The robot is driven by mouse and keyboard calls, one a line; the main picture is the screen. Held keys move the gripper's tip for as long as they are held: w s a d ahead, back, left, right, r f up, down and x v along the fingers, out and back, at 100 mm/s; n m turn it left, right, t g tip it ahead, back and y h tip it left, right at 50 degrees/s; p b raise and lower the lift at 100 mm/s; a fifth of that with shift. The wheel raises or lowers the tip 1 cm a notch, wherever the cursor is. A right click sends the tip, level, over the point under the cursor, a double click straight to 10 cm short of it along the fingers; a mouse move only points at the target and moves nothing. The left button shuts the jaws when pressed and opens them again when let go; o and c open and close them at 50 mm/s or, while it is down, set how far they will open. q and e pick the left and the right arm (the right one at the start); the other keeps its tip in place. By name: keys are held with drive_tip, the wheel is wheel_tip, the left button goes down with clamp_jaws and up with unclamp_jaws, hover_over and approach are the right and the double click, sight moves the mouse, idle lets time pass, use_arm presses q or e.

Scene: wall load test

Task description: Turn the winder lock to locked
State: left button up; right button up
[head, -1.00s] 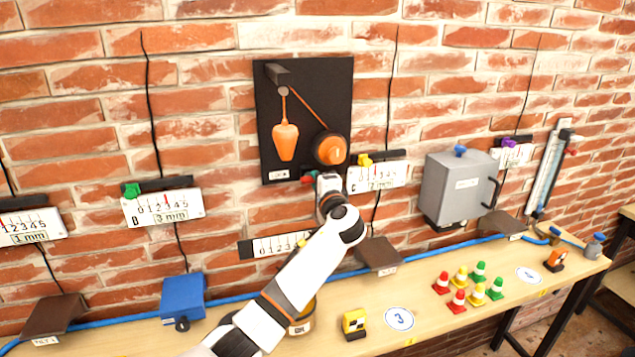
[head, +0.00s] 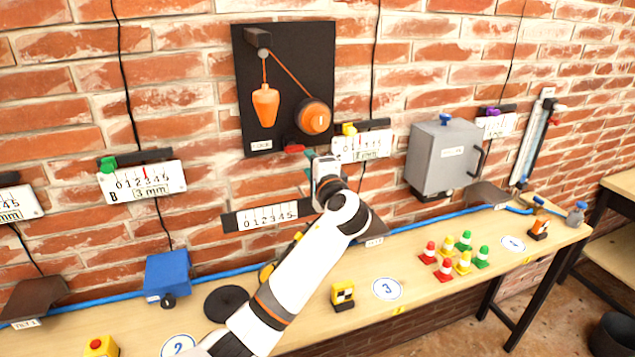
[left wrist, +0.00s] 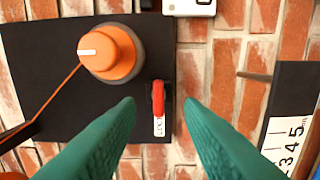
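The winder lock is a small red lever (head: 295,149) at the lower right edge of a black wall panel (head: 318,75). The panel also carries an orange winder knob (head: 314,117) with a white mark, and an orange weight (head: 265,104) on a cord. My left gripper (head: 312,157) is just below and right of the lever. In the left wrist view its green fingers (left wrist: 159,103) are spread, with the lever visible between them, seemingly untouched. My right gripper is not in view.
A blank-ended scale plate (head: 265,217) is on the wall below the panel. A lettered gauge (head: 362,146) and a grey box (head: 444,158) are to the right. The bench (head: 440,292) below holds several small cones, a blue box (head: 168,276) and a black disc (head: 228,303).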

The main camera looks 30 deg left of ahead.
use_arm(q)
drive_tip(key=b+v, duration=0.1)
drive_tip(key=v, duration=0.3)
drive_tip(key=shift+s+d, duration=0.15)
drive_tip(key=shift+d, duration=0.05)
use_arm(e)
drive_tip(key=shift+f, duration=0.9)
